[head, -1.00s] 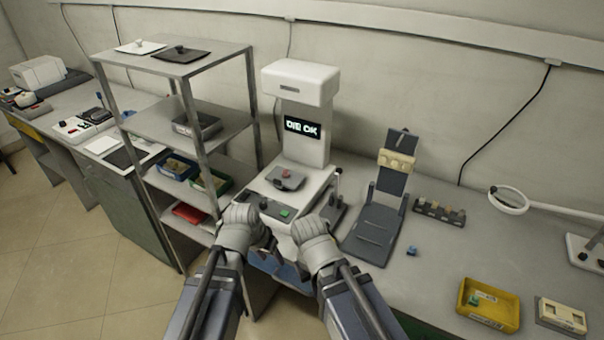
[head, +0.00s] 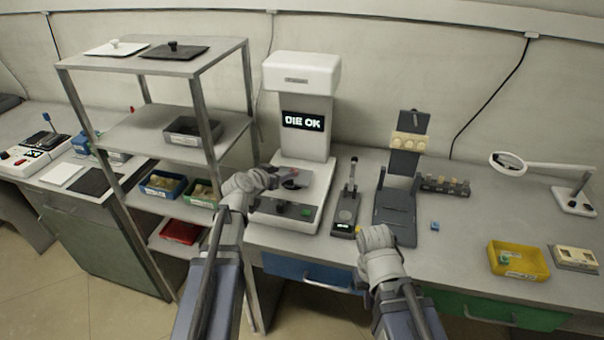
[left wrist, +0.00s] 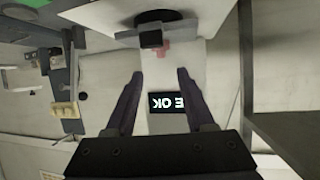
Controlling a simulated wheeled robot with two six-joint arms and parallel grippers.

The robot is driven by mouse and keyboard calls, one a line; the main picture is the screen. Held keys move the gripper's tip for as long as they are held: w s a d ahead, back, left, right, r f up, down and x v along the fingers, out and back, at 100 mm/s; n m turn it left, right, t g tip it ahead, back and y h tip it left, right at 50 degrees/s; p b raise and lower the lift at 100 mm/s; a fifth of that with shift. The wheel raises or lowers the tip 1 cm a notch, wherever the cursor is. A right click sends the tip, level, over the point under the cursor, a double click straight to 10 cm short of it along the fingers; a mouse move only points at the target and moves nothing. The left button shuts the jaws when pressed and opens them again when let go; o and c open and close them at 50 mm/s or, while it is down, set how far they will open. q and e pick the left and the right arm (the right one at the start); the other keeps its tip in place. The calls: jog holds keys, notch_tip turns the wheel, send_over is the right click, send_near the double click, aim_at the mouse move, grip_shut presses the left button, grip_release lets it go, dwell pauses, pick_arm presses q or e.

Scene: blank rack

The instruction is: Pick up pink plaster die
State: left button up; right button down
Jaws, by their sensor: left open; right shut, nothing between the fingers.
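A small pink piece (head: 291,171), which looks like the pink plaster die, sits on the dark plate of the white machine (head: 315,75) whose screen reads "DIE OK". In the left wrist view a pink patch (left wrist: 163,48) shows, partly hidden behind a dark block. My left gripper (head: 282,177) is just beside the plate, its fingers partly covering it. In the left wrist view its two fingers (left wrist: 158,75) are apart with nothing between them, and the pink patch lies beyond their tips. My right gripper (head: 364,280) is shut and empty in front of the bench edge.
A metal shelf rack (head: 200,70) with trays stands close to my left arm. A small lever device (head: 346,205) and a dark stand (head: 396,215) are right of the machine. A yellow tray (head: 519,272) and a magnifier lamp (head: 508,165) are further right. Bench between them is partly clear.

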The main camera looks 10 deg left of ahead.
aim_at(293, 169)
pick_arm(q)
jog(key=shift+w+d+f, duration=0.2)
jog(key=shift+w, duration=0.15)
jog(key=shift+a+b+x, duration=0.2)
jog(key=shift+b+x, duration=1.55)
jog(key=shift+x, duration=1.85)
jog(key=shift+r, duration=0.1)
jog(key=shift+s, duration=0.1)
grip_shut()
